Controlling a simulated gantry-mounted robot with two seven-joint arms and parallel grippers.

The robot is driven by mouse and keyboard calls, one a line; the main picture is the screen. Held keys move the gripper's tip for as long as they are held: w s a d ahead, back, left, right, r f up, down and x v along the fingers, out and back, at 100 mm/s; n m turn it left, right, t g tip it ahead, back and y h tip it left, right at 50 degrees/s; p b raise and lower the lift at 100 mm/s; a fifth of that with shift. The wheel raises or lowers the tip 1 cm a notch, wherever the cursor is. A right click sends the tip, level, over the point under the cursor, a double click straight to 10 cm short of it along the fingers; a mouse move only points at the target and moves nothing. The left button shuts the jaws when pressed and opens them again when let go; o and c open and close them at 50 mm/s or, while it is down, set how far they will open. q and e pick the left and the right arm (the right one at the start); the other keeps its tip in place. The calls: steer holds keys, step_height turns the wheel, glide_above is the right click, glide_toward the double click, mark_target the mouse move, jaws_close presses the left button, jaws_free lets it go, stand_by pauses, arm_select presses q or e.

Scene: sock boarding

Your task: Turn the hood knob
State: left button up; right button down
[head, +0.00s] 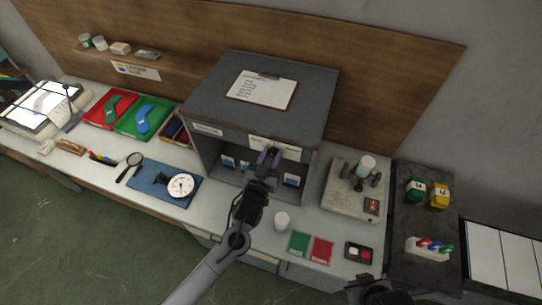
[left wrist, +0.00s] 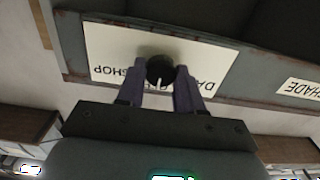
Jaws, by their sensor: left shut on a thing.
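The hood (head: 215,95) is a grey box with an open front on the bench. Its knob (left wrist: 160,68) is round and black with a white mark, on a white label plate (left wrist: 110,50) on the hood's front edge. My left gripper (head: 270,153) is at the front top edge of the hood. In the left wrist view its two purple fingers (left wrist: 160,80) are shut on the knob, one on each side. In the head view the gripper hides the knob. My right gripper (head: 385,292) is partly in view at the bottom edge, away from the hood; its fingers are unclear.
A clipboard (head: 262,90) lies on top of the hood. A round dial gauge (head: 181,186) is at left and a grey device (head: 345,200) at right.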

arm_select(q)
steer(key=n, duration=0.4)
steer(key=shift+n+b, duration=0.3)
steer(key=n, duration=0.5)
steer(key=shift+a, duration=0.1)
steer(key=shift+n, duration=0.3)
stand_by(0.3)
steer(key=o, duration=1)
